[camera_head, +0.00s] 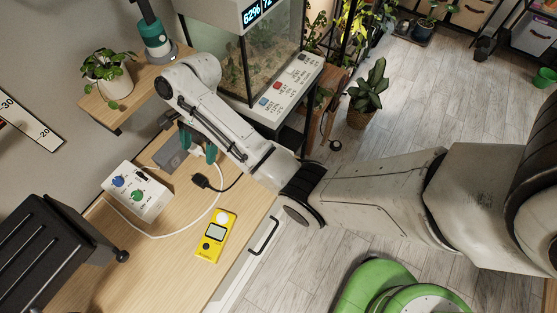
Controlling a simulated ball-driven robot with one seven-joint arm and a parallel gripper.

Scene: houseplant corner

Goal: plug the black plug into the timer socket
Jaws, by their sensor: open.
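The black plug (200,181) lies on the wooden tabletop, its black cord running right and passing under my arm. A white box with a blue and a green dial (150,201) stands to its left and looks like the timer; I cannot make out its socket clearly. My gripper (198,149) has green fingertips spread apart, above and behind the black plug in the picture. A white piece like a plug (196,149) shows between the fingertips; I cannot tell whether they touch it. My wrist hides part of this area.
A yellow handheld meter (215,236) lies near the table's front edge. A grey box (173,151) stands left of my gripper. A white cord (172,237) loops across the table. A glass terrarium (262,62) is behind, and a black slatted object (52,250) is at left.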

